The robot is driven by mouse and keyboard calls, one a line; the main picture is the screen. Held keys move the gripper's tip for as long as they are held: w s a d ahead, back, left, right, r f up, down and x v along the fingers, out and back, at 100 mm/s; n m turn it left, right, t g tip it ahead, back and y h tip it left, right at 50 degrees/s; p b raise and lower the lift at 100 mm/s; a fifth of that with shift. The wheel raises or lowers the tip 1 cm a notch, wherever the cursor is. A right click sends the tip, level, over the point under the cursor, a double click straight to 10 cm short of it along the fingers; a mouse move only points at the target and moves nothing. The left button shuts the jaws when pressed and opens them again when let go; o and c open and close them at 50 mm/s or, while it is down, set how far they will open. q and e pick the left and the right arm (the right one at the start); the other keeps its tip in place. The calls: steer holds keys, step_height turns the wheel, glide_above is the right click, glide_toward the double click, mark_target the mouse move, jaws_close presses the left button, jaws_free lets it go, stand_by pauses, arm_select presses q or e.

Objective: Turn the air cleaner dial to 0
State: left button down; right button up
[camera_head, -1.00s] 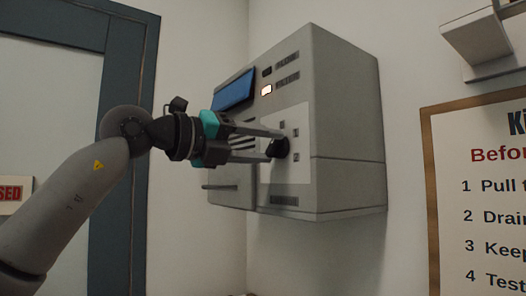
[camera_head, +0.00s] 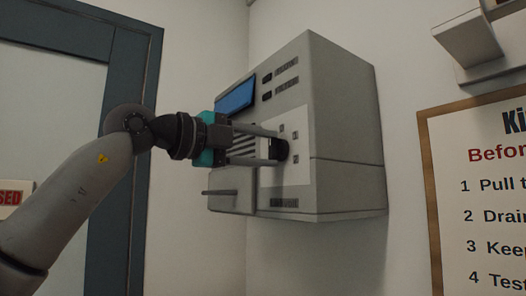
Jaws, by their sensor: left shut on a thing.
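The air cleaner (camera_head: 340,130) is a grey box mounted on the wall in the middle of the head view. Its front has a blue screen (camera_head: 236,96), small dark buttons and a pale panel (camera_head: 292,172) with small dark marks around the dial. The black dial (camera_head: 281,149) sits on that panel. My left gripper (camera_head: 276,148) reaches in from the left with its fingers shut on the dial, one above and one below. The fingers partly cover the dial, so its pointer setting cannot be read. My right gripper is not in view.
A blue-grey door frame (camera_head: 122,150) stands at the left, behind my left arm. A framed notice (camera_head: 480,200) hangs at the right, below a pale wall fixture (camera_head: 475,40). A handle-like bar (camera_head: 218,192) sticks out at the air cleaner's lower left.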

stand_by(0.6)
arm_select(q)
steer(key=shift+c, duration=1.6)
jaws_free()
steer(key=shift+a, duration=0.1)
steer(key=shift+s+a, duration=0.2)
steer(key=shift+a, duration=0.1)
steer(key=b+v, duration=0.2)
steer(key=v, duration=1.2)
steer(key=shift+a, duration=0.1)
